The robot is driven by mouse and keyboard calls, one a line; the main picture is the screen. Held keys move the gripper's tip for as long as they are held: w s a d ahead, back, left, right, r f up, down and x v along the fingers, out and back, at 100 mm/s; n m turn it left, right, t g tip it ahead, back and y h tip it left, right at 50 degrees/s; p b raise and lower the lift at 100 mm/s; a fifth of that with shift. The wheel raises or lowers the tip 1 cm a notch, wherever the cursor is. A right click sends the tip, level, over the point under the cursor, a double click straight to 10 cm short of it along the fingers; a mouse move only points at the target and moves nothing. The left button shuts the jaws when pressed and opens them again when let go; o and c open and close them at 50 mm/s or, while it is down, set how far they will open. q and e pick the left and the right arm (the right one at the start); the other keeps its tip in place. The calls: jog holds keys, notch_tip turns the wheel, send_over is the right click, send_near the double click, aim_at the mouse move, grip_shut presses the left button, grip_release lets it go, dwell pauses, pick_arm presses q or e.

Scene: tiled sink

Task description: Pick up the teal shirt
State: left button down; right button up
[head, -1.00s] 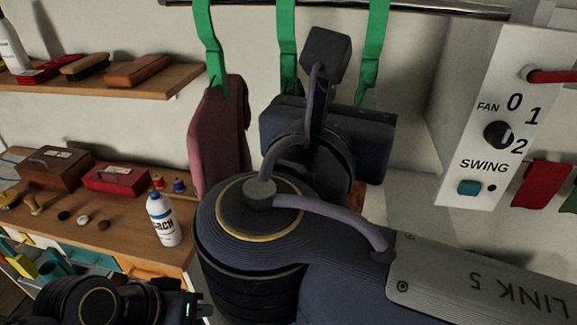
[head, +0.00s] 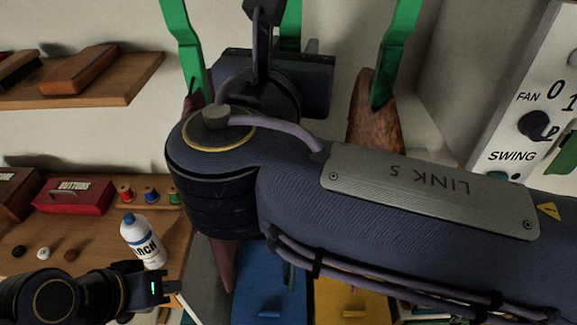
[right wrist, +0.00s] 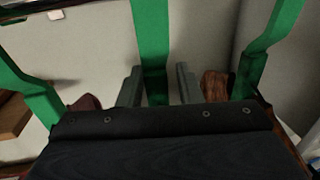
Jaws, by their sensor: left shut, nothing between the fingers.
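I cannot make out a clear teal shirt in either view; my right arm covers the middle of the head view. A thin dark-green sliver (head: 289,278) below the arm may be part of it. A green strap (right wrist: 152,45) hangs in the middle of the right wrist view. My right gripper (right wrist: 158,82) has its two grey fingers apart, one on each side of that strap's lower part; whether they touch it I cannot tell. My left gripper (head: 163,288) is shut and empty at the lower left.
A maroon garment (head: 223,265) hangs left and a brown one (head: 372,115) right, each on a green strap. Left are a shelf (head: 90,95), a white bottle (head: 141,240) and a red buttons box (head: 75,196). Blue (head: 268,300) and yellow (head: 350,300) surfaces lie below. A fan panel (head: 530,95) stands right.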

aim_at(290, 44)
jog(key=w+p, duration=0.1)
jog(key=w, duration=0.3)
jog(key=shift+w, duration=0.1)
jog(key=shift+w+d, duration=0.2)
jog(key=shift+a, duration=0.1)
jog(key=shift+c, duration=0.2)
grip_shut()
